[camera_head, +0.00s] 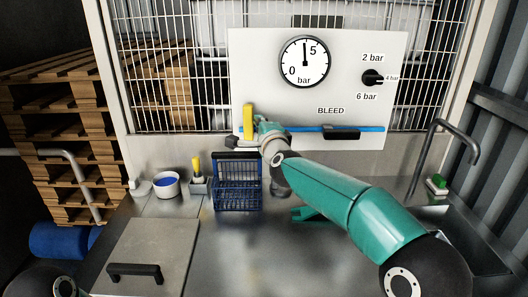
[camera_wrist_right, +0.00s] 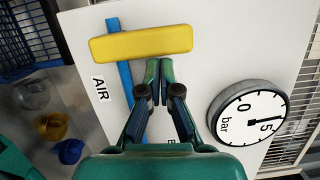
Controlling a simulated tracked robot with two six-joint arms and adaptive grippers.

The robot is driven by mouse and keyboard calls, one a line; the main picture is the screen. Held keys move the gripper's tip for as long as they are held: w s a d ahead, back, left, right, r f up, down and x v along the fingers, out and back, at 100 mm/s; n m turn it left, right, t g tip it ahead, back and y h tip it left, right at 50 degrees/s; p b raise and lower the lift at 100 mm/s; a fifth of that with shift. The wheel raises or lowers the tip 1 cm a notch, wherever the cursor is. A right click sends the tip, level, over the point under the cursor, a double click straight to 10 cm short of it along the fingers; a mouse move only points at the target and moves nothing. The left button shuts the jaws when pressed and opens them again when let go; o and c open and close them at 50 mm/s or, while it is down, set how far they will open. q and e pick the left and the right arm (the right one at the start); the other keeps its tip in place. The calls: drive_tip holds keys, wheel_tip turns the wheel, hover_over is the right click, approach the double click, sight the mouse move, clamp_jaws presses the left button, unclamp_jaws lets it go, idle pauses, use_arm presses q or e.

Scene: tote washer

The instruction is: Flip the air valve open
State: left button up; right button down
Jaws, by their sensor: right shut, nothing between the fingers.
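The air valve's yellow handle (camera_head: 248,122) stands upright at the left end of the blue pipe (camera_head: 357,129) on the white panel. In the right wrist view the yellow handle (camera_wrist_right: 140,43) lies across the blue pipe (camera_wrist_right: 125,84), square to it, beside the AIR label (camera_wrist_right: 101,90). My right gripper (camera_wrist_right: 159,72) is shut and empty, its fingertips close to the handle's long side; I cannot tell whether they touch. In the head view my right gripper (camera_head: 262,128) is just right of the handle, partly hidden by its own wrist.
The panel carries a pressure gauge (camera_head: 304,62), a black knob (camera_head: 373,78) and a black handle (camera_head: 342,136) under BLEED. Below stand a blue basket (camera_head: 237,196), a white bowl (camera_head: 166,184) and a sink (camera_head: 455,222). A wire mesh guard (camera_head: 165,60) is behind.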

drive_tip(key=s+d+b, duration=0.6)
drive_tip(key=s+b, duration=0.1)
drive_tip(key=s, duration=0.3)
idle(0.3)
drive_tip(key=shift+f, duration=0.1)
